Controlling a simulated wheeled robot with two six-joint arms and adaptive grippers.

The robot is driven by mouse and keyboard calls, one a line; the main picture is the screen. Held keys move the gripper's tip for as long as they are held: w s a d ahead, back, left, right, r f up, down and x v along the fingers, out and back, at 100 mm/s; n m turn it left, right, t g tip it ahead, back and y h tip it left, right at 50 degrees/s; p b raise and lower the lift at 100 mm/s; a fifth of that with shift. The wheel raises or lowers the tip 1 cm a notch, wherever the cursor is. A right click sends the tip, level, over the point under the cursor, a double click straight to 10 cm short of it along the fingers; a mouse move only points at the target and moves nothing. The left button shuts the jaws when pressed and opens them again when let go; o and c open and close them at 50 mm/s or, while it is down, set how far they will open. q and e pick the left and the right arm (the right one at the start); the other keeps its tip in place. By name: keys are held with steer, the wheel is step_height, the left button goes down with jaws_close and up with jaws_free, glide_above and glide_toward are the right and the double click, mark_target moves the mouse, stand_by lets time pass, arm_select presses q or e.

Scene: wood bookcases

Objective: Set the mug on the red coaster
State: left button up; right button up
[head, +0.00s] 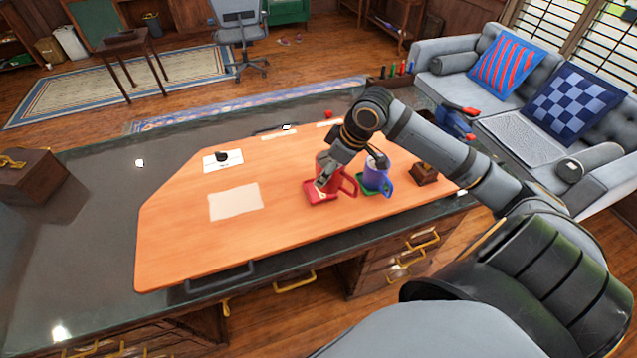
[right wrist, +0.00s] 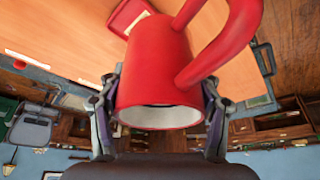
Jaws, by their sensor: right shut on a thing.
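A red mug (head: 334,180) is held in my right gripper (head: 328,178), with its handle toward the right. In the right wrist view the red mug (right wrist: 160,80) sits between both fingers of my right gripper (right wrist: 160,112), its rim toward the camera. The red coaster (head: 314,200) lies on the wooden desk top, just below and left of the mug in the picture. It also shows past the mug's base in the right wrist view (right wrist: 122,14). The mug hides part of the coaster, and I cannot tell whether they touch. My left gripper is not in view.
A purple-blue mug (head: 374,178) stands on a green coaster (head: 365,190) close right of the red mug. A small brown wooden object (head: 424,174) stands farther right. A pale sheet (head: 235,201) and a white card with a dark item (head: 223,160) lie left. The wood between is clear.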

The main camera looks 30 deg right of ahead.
steer(key=w+f, duration=0.4)
steer(key=w+d+f, duration=0.1)
steer(key=w+f, duration=0.1)
steer(key=shift+w+f, duration=0.1)
steer(key=shift+f, duration=0.05)
step_height(320, 180, down, 2)
steer(key=shift+f+p, duration=0.25)
steer(key=shift+p, duration=0.6)
steer(key=shift+d+f, duration=0.1)
steer(key=shift+f, duration=0.3)
steer(key=shift+f, duration=0.1)
steer(key=o, duration=1.4)
